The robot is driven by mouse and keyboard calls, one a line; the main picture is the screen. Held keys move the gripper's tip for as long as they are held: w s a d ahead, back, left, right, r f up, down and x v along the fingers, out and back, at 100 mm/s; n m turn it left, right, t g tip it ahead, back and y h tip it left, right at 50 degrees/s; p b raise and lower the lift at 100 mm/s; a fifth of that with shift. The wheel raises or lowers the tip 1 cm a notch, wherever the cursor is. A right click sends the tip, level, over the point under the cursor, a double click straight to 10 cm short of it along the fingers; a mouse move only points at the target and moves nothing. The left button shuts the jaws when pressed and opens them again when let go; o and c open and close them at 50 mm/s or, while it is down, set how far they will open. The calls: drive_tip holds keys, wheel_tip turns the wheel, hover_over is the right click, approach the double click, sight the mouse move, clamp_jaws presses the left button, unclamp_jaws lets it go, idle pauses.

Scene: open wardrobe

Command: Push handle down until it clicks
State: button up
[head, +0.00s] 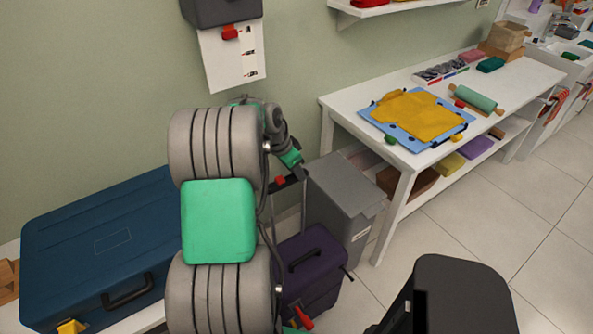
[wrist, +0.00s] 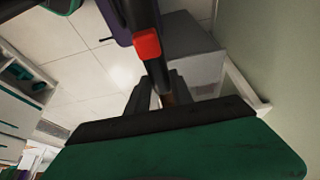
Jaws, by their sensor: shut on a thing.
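The purple suitcase (head: 312,262) stands on the floor below my arm, with its telescopic handle (head: 279,187) extended above it. The handle's black grip has a red button, which also shows on the handle in the wrist view (wrist: 147,44). My gripper (head: 301,173) is at the right end of the grip. In the wrist view my gripper (wrist: 158,88) has its dark fingers on either side of the black grip, shut on it. My arm hides the left side of the handle and suitcase in the head view.
A grey bin (head: 343,190) stands close behind and right of the suitcase. A white table (head: 340,108) with a yellow garment is to the right. A large blue case (head: 95,235) lies at left. Floor at right (head: 480,215) is clear.

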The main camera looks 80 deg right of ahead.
clamp_jaws()
idle(0.9)
